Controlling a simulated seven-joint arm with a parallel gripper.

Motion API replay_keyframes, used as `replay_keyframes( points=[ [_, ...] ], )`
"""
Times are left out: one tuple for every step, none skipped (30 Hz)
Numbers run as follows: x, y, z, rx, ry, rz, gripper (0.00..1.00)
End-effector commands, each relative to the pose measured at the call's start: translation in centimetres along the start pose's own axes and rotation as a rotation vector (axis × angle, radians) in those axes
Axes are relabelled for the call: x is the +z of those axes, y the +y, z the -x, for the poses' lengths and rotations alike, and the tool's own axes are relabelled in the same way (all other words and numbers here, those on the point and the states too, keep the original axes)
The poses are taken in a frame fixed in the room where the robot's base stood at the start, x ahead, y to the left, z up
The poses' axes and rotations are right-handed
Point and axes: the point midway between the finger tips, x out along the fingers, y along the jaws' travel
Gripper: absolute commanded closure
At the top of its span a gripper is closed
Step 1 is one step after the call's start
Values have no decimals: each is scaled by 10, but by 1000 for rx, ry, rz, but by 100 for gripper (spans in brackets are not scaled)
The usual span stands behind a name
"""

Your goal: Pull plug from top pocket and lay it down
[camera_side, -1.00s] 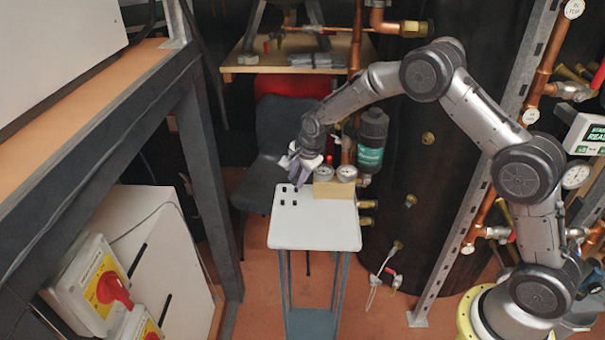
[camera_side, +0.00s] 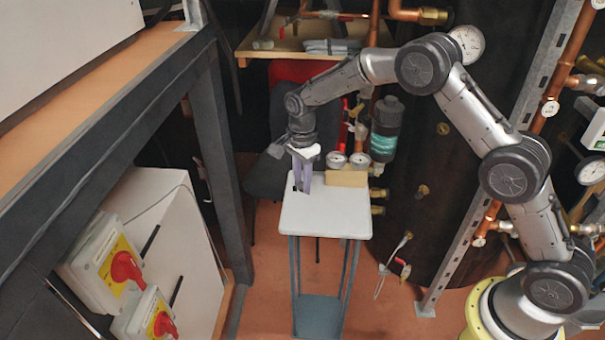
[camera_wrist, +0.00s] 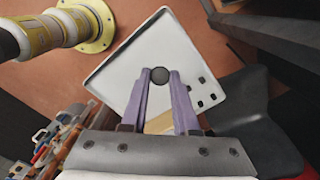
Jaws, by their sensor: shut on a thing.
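A dark round plug (camera_wrist: 161,75) shows between my fingertips in the wrist view. My gripper (camera_wrist: 161,78) has two purple fingers and is shut on the plug. In the side view my gripper (camera_side: 303,190) points down over the far left part of a white table top (camera_side: 330,218). Several small dark square pockets (camera_wrist: 213,97) lie to the right of the fingers in the wrist view, apart from the plug in the picture. The fingers hide that area in the side view. The plug's height above the top is unclear.
A tan block (camera_side: 346,178) stands at the back of the table top, with two round gauges (camera_side: 360,160) behind it. A dark chair (camera_side: 268,175) is behind left. The front and right of the top are clear. A dark metal frame (camera_side: 215,150) stands to the left.

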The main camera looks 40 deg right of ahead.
Motion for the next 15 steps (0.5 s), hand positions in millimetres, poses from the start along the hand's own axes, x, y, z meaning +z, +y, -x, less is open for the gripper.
replay_keyframes(
  points=[
    [0, 0, -6, 3, 0, 0, 100],
    [0, 0, -8, 3, 0, 0, 100],
    [0, 0, -12, 2, 0, 0, 100],
    [0, 0, -14, 1, 0, 0, 100],
    [0, 0, -17, 1, 0, 0, 100],
    [0, 0, -20, 2, 0, 0, 100],
    [0, 0, -23, 2, 0, 0, 100],
    [0, 0, -25, 2, 0, 0, 100],
    [0, 0, -28, 1, 0, 0, 100],
    [0, 0, -30, 1, 0, 0, 100],
    [0, 0, -32, 1, 0, 0, 100],
    [0, 0, -34, 1, 0, 0, 100],
    [0, 0, -35, 1, 0, 0, 100],
    [0, 0, -36, 1, 0, 0, 100],
    [0, 0, -38, 1, 0, 0, 100]
  ],
)
